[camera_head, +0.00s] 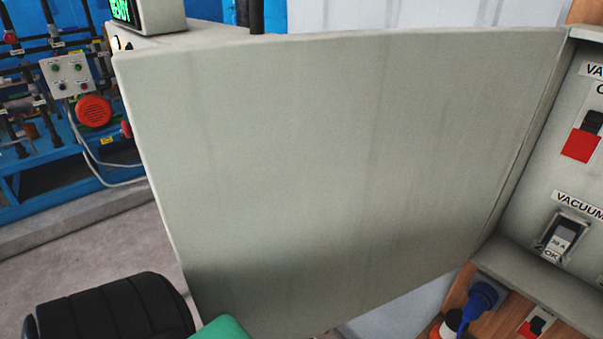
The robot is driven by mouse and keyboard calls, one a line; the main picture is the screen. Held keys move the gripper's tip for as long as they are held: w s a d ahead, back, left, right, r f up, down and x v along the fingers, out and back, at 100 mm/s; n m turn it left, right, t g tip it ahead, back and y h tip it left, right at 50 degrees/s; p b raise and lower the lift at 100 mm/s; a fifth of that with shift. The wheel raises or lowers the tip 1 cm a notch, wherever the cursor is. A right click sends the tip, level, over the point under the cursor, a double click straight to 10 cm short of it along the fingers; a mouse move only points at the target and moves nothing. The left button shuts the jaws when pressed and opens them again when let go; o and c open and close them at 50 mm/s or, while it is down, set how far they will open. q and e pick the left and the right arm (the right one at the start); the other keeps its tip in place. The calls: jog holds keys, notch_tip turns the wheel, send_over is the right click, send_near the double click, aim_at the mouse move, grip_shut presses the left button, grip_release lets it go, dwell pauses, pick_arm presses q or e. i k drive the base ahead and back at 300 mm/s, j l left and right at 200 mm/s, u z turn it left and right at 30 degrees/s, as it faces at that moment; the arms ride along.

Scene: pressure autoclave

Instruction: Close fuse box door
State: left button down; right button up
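The grey fuse box door (340,170) stands wide open and fills the middle of the head view. Its hinge side is at the right, along the fuse box (520,250). Neither gripper's fingers can be seen.
A device with a green "READY" display (124,11) is beyond the door's top left. A blue plug (482,297) is below the box. Bare floor (100,240) shows at the left.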

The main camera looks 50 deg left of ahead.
aim_at(303, 186)
jog(key=j, duration=0.55)
jog(key=k+j+z, duration=0.1)
jog(key=j, duration=0.45)
jog(key=j+z, duration=0.1)
jog(key=j, duration=0.5)
jog(key=k+j, duration=0.15)
jog(key=j, duration=0.4)
jog(key=j+z, duration=0.15)
jog(key=z, duration=0.8)
